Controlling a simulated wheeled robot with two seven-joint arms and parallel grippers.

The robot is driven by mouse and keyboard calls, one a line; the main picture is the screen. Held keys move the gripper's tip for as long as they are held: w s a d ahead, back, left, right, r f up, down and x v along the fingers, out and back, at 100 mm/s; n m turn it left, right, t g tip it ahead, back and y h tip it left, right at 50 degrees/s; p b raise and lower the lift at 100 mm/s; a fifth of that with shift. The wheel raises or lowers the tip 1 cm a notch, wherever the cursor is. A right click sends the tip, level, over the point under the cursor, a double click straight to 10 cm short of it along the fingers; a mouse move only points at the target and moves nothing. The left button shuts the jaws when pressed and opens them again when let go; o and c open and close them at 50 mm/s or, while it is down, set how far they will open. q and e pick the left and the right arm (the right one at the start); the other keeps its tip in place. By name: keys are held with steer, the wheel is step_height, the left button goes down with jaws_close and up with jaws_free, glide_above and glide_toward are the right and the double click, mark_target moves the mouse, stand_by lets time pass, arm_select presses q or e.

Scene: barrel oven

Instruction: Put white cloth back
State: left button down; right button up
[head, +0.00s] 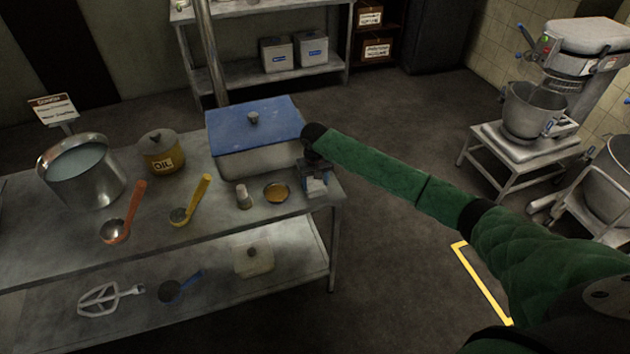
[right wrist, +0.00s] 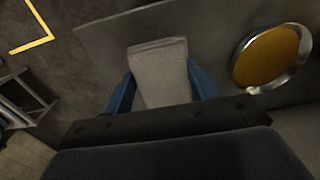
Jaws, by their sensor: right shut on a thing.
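The white cloth (right wrist: 163,75) shows in the right wrist view as a pale folded piece between the two blue fingers of my right gripper (right wrist: 163,92). In the head view, my right gripper (head: 317,187) is over the right end of the steel table (head: 215,225), with a bit of the white cloth (head: 316,184) between its fingers. The gripper is shut on the cloth. I cannot tell whether the cloth touches the tabletop. My left gripper is not in view.
A round dish of yellow stuff (head: 277,191) stands just left of the gripper, beside a small shaker (head: 244,196). A blue-lidded box (head: 254,130) is behind. An oil pot (head: 161,152), ladles and a large steel pot (head: 82,170) stand further left.

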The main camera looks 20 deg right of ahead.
mark_target(315, 183)
steer(key=o, duration=1)
steer(key=shift+o, duration=0.2)
steer(key=shift+r+b, duration=0.3)
steer(key=shift+r, duration=0.2)
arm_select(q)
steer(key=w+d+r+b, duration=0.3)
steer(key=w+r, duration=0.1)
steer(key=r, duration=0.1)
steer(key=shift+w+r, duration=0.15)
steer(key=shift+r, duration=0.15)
arm_select(e)
step_height(315, 183, up, 11)
steer(key=shift+r, duration=0.1)
